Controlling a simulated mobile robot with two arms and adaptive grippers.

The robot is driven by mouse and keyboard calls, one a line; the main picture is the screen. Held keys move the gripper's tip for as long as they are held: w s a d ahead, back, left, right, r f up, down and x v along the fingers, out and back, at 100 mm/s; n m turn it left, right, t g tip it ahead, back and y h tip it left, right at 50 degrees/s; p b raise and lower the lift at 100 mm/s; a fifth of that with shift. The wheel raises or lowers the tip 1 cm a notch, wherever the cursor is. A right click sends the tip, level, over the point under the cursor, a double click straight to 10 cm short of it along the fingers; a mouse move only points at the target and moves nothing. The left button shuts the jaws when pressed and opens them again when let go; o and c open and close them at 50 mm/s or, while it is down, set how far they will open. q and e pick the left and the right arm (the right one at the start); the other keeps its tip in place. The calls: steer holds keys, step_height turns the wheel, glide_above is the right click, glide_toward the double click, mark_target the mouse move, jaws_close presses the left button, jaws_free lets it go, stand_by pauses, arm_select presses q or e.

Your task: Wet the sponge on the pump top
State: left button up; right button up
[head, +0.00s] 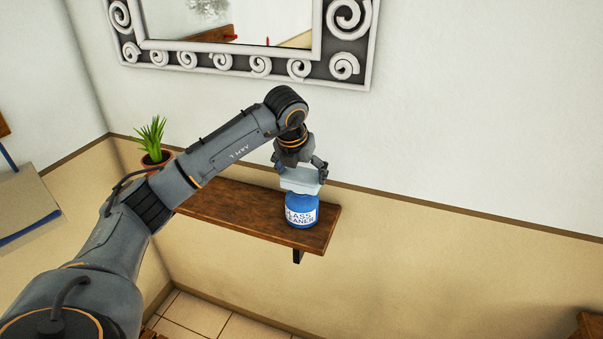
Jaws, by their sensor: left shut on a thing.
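A blue container (302,212) labelled "GLASS CLEANER" stands upright near the right end of a wooden wall shelf. A pale, light-blue block, which looks like the sponge (300,182), sits right over its top. My left gripper (301,170) points down from above and is shut on the sponge. The sponge seems to touch the top of the container, but the contact is hidden. The pump top itself is covered by the sponge and gripper. My right gripper is not in view.
The wooden shelf (240,212) is bare between the container and a potted plant (153,145) at its left end. A mirror (230,60) with a scrolled frame hangs on the wall above. Open floor (195,312) lies below.

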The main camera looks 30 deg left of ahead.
mark_target(302, 175)
arm_select(q)
steer(key=shift+r+p, duration=2.3)
steer(key=shift+r, duration=1.15)
